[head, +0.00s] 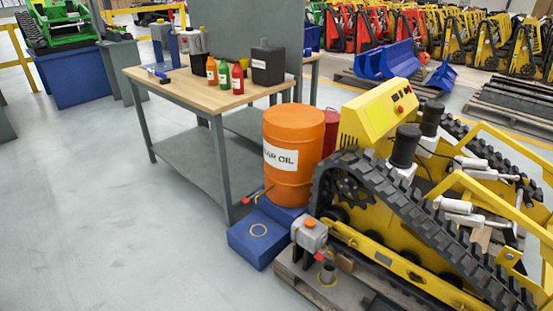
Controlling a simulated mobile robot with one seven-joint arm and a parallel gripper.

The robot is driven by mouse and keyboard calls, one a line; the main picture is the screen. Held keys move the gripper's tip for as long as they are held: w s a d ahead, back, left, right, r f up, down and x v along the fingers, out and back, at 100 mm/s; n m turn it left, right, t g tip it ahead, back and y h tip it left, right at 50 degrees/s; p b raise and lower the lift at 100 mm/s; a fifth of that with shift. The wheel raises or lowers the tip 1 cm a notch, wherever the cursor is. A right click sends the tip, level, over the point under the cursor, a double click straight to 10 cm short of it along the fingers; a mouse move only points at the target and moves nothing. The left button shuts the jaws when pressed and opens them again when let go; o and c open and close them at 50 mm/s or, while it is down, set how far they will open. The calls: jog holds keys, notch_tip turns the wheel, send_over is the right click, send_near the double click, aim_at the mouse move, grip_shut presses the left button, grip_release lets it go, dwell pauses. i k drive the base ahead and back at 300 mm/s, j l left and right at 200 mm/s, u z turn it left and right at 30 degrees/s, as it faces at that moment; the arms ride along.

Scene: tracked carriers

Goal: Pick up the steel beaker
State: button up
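A small grey metal-looking cup (328,273) stands upright on the wooden pallet (292,272), in front of the yellow tracked carrier (385,262). It may be the steel beaker, but it is too small to be sure. A yellow ring shows around its foot. A grey box with an orange knob (310,234) is just behind and left of it, and a red-tipped part lies close by. My gripper is not in view.
A blue box (257,238) with a yellow ring on top sits left of the pallet, below an orange oil drum (293,184). A workbench (190,95) with several bottles and a black canister (268,62) stands behind. The floor (100,220) at left is clear.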

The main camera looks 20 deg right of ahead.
aim_at(327, 273)
jog(key=z, duration=1.65)
jog(key=j+z, duration=0.15)
jog(key=z, duration=0.3)
jog(key=j+z, duration=0.1)
jog(key=z, duration=0.3)
jog(key=j+z, duration=0.8)
jog(key=k+j+z, duration=0.15)
jog(key=j, duration=0.2)
jog(key=j+z, duration=0.15)
jog(key=j, duration=0.2)
jog(key=k+j+z, duration=0.15)
jog(key=j, duration=0.2)
jog(key=k+j, duration=0.2)
jog(key=j, duration=0.2)
jog(key=k+j, duration=0.2)
jog(key=j, duration=0.25)
jog(key=k+j, duration=0.15)
jog(key=j, duration=0.25)
jog(key=k+j+z, duration=0.1)
jog(key=j, duration=0.3)
jog(key=k, duration=0.1)
